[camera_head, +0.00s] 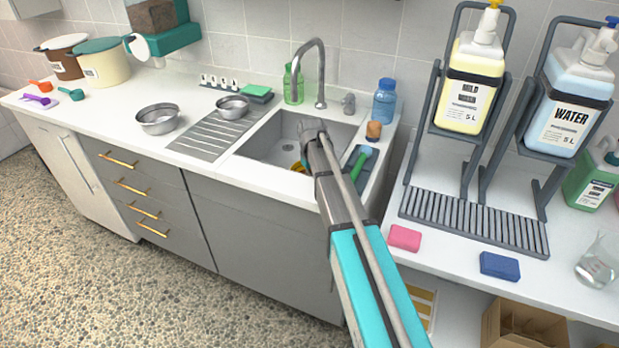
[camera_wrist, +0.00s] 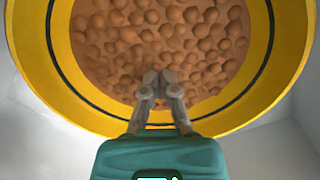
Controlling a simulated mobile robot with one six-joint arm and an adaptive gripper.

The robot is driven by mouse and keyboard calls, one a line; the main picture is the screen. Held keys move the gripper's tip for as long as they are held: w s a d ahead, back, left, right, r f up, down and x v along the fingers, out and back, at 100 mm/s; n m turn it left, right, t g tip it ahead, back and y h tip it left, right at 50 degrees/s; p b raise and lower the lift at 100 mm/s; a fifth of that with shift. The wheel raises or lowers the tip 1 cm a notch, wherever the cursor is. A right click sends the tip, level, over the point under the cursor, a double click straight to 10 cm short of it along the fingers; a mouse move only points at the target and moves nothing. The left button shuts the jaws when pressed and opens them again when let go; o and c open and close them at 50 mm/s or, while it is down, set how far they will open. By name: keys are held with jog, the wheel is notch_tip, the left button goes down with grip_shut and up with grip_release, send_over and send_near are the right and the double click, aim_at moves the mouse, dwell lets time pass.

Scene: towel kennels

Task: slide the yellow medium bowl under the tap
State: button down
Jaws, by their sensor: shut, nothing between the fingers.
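The yellow medium bowl (camera_wrist: 281,70) fills the upper part of the wrist view. It has a dark ring inside its rim and brown, lumpy matter across its inside. In the head view only a small yellow part of it (camera_head: 298,167) shows in the sink (camera_head: 262,146), mostly hidden behind my arm. My gripper (camera_wrist: 161,84) is shut and empty, its fingertips over the bowl's near rim in the wrist view; I cannot tell whether they touch it. The grey tap (camera_head: 321,72) arches at the back of the sink.
Two metal bowls (camera_head: 158,119) (camera_head: 233,106) stand on the counter and drainboard left of the sink. A green bottle (camera_head: 293,85) and a blue bottle (camera_head: 385,101) stand behind it. A green-handled brush (camera_head: 358,163) lies right of the basin. Sink walls surround the bowl.

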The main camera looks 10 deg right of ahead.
aim_at(301, 166)
jog(key=shift+w+a, duration=0.3)
jog(key=shift+w, duration=0.65)
jog(key=shift+w+a, duration=0.3)
jog(key=shift+w, duration=0.65)
jog(key=shift+r, duration=0.1)
jog(key=shift+w+a, duration=0.2)
jog(key=shift+w, duration=0.45)
jog(key=shift+w+a, duration=0.25)
jog(key=shift+w, duration=0.35)
jog(key=shift+w+a, duration=0.2)
jog(key=shift+w, duration=0.45)
jog(key=shift+s, duration=0.2)
jog(key=shift+s+d, duration=0.2)
jog(key=shift+s, duration=0.35)
jog(key=shift+s+d+r+p, duration=0.2)
jog(key=shift+s+d+p, duration=0.05)
jog(key=shift+s, duration=0.4)
jog(key=shift+s+d+r+p, duration=0.15)
jog(key=shift+s+d+p, duration=0.05)
jog(key=shift+s, duration=0.4)
jog(key=shift+w+r+p, duration=0.15)
jog(key=shift+r+p, duration=0.55)
jog(key=shift+p, duration=0.1)
notch_tip(301, 166, up, 8)
jog(key=p, duration=0.7)
jog(key=shift+p, duration=0.35)
